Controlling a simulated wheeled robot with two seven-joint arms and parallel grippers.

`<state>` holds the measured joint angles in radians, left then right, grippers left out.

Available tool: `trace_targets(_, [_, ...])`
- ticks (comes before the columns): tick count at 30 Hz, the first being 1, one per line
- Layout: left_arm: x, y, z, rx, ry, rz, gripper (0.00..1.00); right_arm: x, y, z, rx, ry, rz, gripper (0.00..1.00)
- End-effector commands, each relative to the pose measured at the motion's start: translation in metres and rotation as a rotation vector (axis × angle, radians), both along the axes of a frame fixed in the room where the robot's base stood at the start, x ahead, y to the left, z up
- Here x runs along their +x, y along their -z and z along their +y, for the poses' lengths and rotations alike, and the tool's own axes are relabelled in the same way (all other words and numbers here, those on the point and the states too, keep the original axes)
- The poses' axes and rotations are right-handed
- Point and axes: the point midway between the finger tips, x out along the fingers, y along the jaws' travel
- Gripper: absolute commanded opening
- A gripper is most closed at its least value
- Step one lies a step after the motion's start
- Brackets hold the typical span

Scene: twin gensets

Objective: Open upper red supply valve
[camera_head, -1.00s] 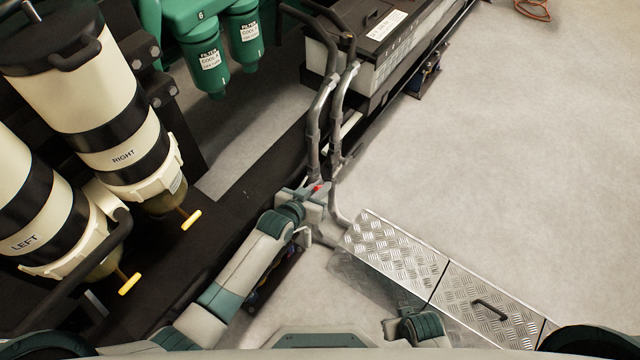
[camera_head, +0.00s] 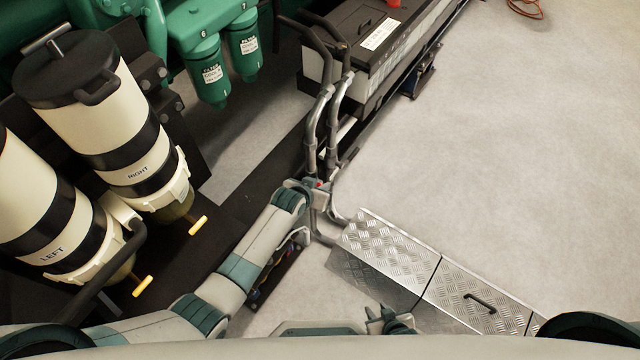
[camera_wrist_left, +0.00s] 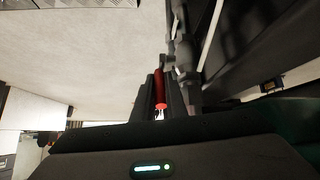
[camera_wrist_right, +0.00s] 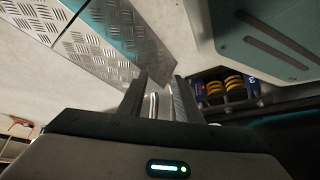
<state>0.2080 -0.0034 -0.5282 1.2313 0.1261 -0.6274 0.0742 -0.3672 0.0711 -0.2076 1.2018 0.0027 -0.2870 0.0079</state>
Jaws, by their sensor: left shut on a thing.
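The red valve handle (camera_wrist_left: 160,90) lies between my left gripper's fingers in the left wrist view, its rounded end toward the camera. In the head view only a small bit of red (camera_head: 319,184) shows, at the grey pipes. My left gripper (camera_head: 318,188) is shut on the handle, beside the lower part of the pipes (camera_head: 322,130). The valve body is mostly hidden by the gripper. My right gripper (camera_head: 382,314) is low in the head view, above the floor near the tread plates. Its fingers stand apart in the right wrist view (camera_wrist_right: 156,95).
Silver tread plates (camera_head: 400,255) lie right of the pipes. Two cream filter canisters (camera_head: 125,150) with yellow handles (camera_head: 198,226) stand at left. A grey battery box (camera_head: 365,50) is behind the pipes.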

Motion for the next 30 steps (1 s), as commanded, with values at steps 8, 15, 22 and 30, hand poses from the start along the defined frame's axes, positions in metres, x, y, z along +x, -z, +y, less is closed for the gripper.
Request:
trace_targets(8, [0.008,-0.007,-0.006,0.085,0.0,0.116,0.0,0.012,-0.024,0.02,0.042,-0.017,-0.129,0.31])
trace_targets(15, [0.014,-0.006,-0.01,0.158,0.0,0.218,0.0,-0.01,-0.013,0.012,0.027,-0.018,-0.083,0.31])
trace_targets(22, [0.016,-0.005,-0.012,0.198,0.0,0.272,0.0,-0.026,-0.005,0.005,0.014,-0.018,-0.039,0.31])
trace_targets(30, [0.017,-0.004,-0.012,0.207,0.0,0.287,0.0,-0.029,-0.003,0.003,0.011,-0.017,-0.031,0.31])
